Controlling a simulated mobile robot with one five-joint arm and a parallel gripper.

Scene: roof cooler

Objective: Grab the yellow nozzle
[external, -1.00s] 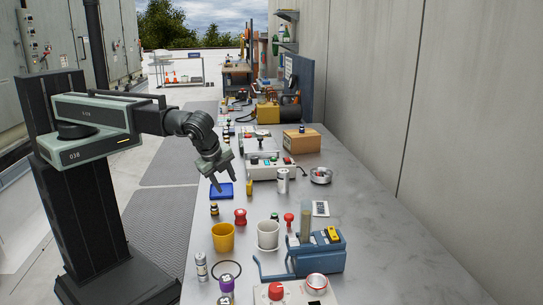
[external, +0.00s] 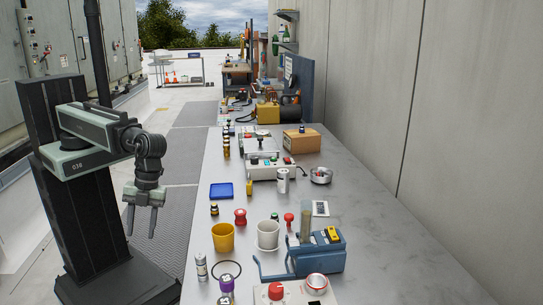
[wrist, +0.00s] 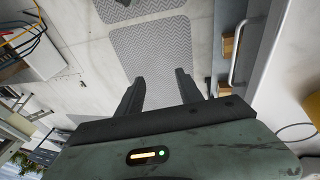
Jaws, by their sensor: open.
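A small upright yellow piece (external: 249,187), which looks like the yellow nozzle, stands on the grey bench just right of a blue tray in the external view. It is too small there to make out its shape fully. My gripper (external: 141,226) hangs left of the bench, over the floor, with its fingers pointing down. It is open and empty, well apart from the yellow piece. The wrist view shows both fingers (wrist: 160,77) spread above floor mats. I cannot make out the nozzle in the wrist view.
The blue tray (external: 221,190), yellow cup (external: 223,239), white cup (external: 268,236) and red button (external: 240,217) crowd the bench near the yellow piece. A silver can (external: 283,181) stands to its right. The bench's left edge lies between my gripper and these things.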

